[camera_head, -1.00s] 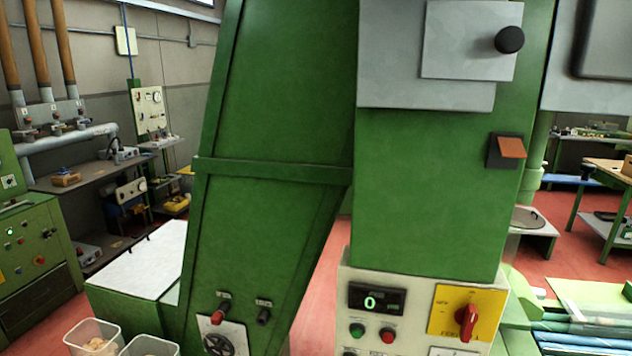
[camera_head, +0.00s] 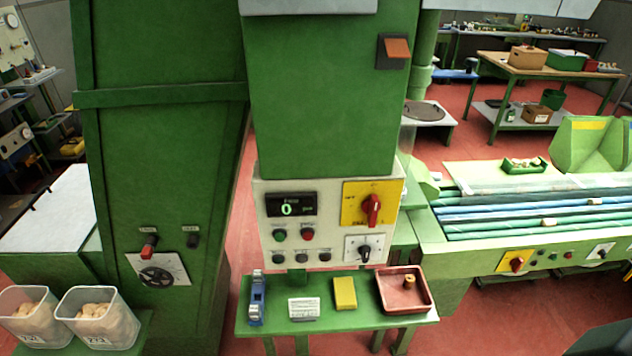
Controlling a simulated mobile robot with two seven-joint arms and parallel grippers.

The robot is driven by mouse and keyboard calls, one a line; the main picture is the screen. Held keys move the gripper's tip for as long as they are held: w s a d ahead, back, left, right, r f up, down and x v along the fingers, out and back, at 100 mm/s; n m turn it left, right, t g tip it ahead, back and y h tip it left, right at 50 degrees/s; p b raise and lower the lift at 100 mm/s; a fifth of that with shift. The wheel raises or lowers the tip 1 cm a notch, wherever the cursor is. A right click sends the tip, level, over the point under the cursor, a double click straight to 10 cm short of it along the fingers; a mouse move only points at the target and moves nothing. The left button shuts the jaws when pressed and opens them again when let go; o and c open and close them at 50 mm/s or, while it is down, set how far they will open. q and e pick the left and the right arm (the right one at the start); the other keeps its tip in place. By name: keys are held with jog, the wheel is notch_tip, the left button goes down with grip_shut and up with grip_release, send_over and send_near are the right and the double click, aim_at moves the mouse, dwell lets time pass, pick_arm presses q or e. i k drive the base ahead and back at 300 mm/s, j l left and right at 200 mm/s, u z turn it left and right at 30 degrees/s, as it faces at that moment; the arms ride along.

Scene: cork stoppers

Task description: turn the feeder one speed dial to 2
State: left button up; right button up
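A pale control panel (camera_head: 272,222) on the green machine column carries a display (camera_head: 290,205) reading 0. A small black knob (camera_head: 365,250) sits on a white scale plate at the panel's lower right. Above it is a red rotary switch (camera_head: 372,208) on a yellow plate. A black dial (camera_head: 157,277) on a white plate is on the slanted green housing to the left. Labels are too small to read, so I cannot tell which dial is feeder one's speed dial.
A green shelf (camera_head: 330,318) below the panel holds a blue tool (camera_head: 257,297), a card (camera_head: 303,308), a yellow block (camera_head: 345,293) and a red tray (camera_head: 404,290). Two clear bins (camera_head: 98,318) stand at lower left. A green conveyor machine (camera_head: 450,250) is at right.

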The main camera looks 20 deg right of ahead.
aim_at(365, 250)
jog(key=z, duration=0.8)
jog(key=j+z, duration=0.3)
jog(key=j, duration=0.7)
